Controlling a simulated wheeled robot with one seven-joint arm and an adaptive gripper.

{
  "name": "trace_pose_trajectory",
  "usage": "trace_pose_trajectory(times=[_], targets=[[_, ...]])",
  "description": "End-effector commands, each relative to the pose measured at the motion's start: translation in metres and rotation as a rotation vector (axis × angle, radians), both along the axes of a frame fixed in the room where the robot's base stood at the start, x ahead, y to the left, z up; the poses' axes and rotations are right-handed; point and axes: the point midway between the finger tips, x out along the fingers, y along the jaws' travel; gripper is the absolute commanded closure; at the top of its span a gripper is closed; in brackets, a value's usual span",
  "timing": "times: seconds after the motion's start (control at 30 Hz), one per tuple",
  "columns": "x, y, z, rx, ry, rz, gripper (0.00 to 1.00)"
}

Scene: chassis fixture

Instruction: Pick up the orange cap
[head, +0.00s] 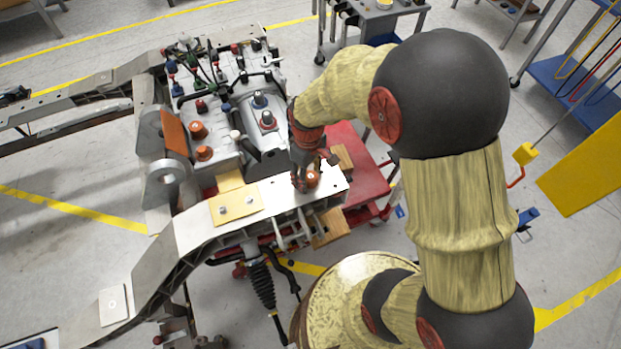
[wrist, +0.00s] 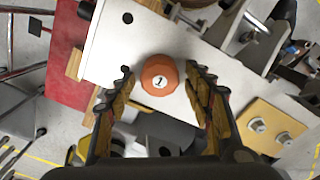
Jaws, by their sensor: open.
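The orange cap (head: 312,179) sits on the white flat plate of the chassis rail, partly hidden by my gripper in the head view. In the wrist view the orange cap (wrist: 160,76) is round with faceted sides and a white disc marked "1" on top. My gripper (head: 308,171) is over it, pointing down. In the wrist view my gripper (wrist: 158,72) is open, with one finger on each side of the cap. A gap shows between the cap and each finger; contact lower down cannot be told.
Two other orange caps (head: 198,130) (head: 204,153) are on the engine block at left. A yellow plate with bolts (head: 236,207) lies on the rail left of my gripper. A red cart (head: 358,165) stands behind the rail.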

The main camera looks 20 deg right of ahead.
Motion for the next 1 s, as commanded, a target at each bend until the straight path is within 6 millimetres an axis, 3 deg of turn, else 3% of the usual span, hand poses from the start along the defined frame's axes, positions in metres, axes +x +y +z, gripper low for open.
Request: trace_pose_trajectory(times=[0.13, 0.7, 1.0], targets=[[0.0003, 0.0001, 0.0014, 0.000, -0.001, 0.000, 0.49], [0.0002, 0.0000, 0.0015, 0.001, -0.001, 0.000, 0.80], [0.0003, 0.0001, 0.0044, 0.000, -0.001, 0.000, 0.80]])
